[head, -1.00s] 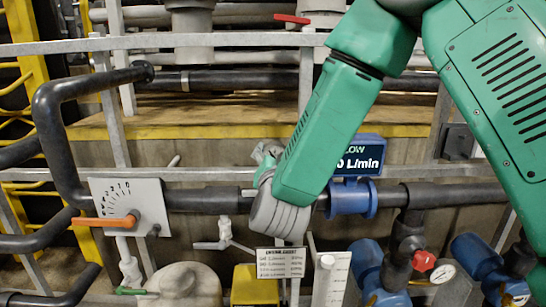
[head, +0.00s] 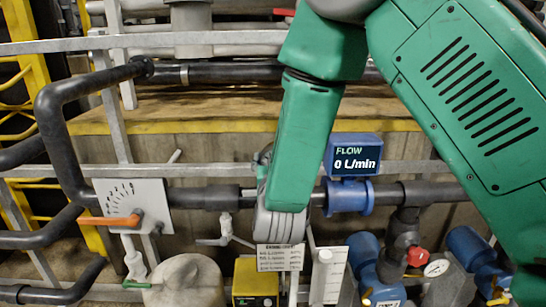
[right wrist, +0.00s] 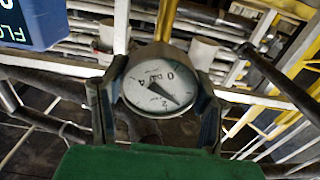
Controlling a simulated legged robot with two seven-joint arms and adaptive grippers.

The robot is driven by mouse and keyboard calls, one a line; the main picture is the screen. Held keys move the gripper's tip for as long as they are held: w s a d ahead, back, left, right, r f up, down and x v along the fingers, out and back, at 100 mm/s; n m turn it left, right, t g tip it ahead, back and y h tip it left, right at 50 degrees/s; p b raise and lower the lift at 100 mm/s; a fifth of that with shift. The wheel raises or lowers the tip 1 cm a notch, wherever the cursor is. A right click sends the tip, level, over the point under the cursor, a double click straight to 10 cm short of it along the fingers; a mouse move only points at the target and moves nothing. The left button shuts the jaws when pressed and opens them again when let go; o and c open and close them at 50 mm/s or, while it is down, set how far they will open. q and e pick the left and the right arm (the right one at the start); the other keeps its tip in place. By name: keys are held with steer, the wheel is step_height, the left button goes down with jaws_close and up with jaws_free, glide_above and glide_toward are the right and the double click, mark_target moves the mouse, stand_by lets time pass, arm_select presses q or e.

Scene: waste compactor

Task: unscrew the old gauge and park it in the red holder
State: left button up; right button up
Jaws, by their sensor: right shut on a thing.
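The gauge (right wrist: 150,80) is a round white dial with a dark needle, seen face-on in the right wrist view. My right gripper (right wrist: 157,92) is shut on it, with one finger on each side of its rim. I cannot tell whether the gauge is still threaded onto anything. In the head view my right arm's green forearm and grey wrist hide the gauge and most of the gripper, in front of the horizontal pipe. I cannot make out a red holder in either view. My left gripper is not in view.
A blue flow meter (head: 354,140) reading 0 L/min sits just right of my wrist. A lever plate with an orange handle (head: 110,220) is at left. A labelled sign (head: 280,258), yellow box (head: 255,283), red knob (head: 417,257) and another gauge (head: 437,267) are below. Grey rails cross behind.

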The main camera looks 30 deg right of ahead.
steer(key=n, duration=0.4)
steer(key=shift+s+f+n, duration=0.1)
steer(key=shift+f+n, duration=0.15)
steer(key=shift+n, duration=0.05)
steer(key=n, duration=0.4)
steer(key=shift+n, duration=0.3)
steer(key=shift+a+n, duration=0.25)
steer(key=shift+n, duration=0.05)
